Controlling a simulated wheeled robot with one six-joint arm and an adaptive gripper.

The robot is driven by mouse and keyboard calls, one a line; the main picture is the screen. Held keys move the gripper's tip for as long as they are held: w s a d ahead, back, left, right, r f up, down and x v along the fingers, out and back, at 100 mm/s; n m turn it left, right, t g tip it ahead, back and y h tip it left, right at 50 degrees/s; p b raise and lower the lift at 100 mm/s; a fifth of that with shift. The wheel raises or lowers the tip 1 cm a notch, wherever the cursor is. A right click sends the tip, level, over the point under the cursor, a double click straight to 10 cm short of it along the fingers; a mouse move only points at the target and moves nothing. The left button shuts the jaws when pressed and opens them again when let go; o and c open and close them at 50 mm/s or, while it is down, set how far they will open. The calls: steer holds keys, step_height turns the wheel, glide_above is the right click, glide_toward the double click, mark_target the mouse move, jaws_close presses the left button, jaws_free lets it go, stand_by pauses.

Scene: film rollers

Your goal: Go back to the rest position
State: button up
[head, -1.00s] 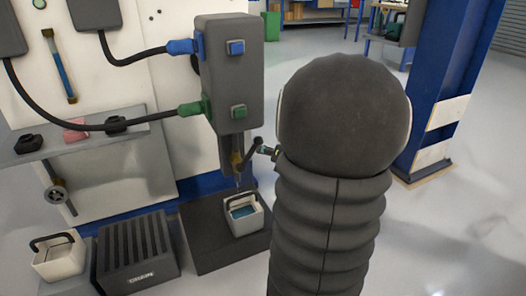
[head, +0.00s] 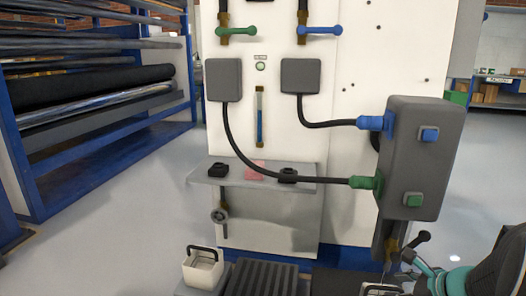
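My gripper (head: 408,276) is at the lower right of the head view, beside the nozzle of the grey dispenser box (head: 420,160). It is small and partly cut off by the bottom edge, so its fingers and anything between them cannot be made out. My dark and teal arm comes in from the right edge. A white container (head: 381,290) shows only its rim at the bottom edge, below the nozzle.
A white bucket with a black handle (head: 203,272) stands left of a dark ribbed drain box (head: 262,277). A blue roller rack (head: 95,160) stands left; open floor lies between.

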steer(key=s+a+r+n+g+h+p, duration=0.1)
steer(key=s+a+r+n+p, duration=0.2)
steer(key=s+a+r+n, duration=0.4)
steer(key=s+a+r+n+g+h+p, duration=0.2)
steer(key=s+a+r+n, duration=0.5)
steer(key=a+n, duration=0.5)
steer(key=r+n+p, duration=0.1)
steer(key=n, duration=0.6)
steer(key=shift+s+a+r, duration=0.25)
steer(key=shift+s+a, duration=0.05)
steer(key=shift+a, duration=0.1)
steer(key=shift+c, duration=0.4)
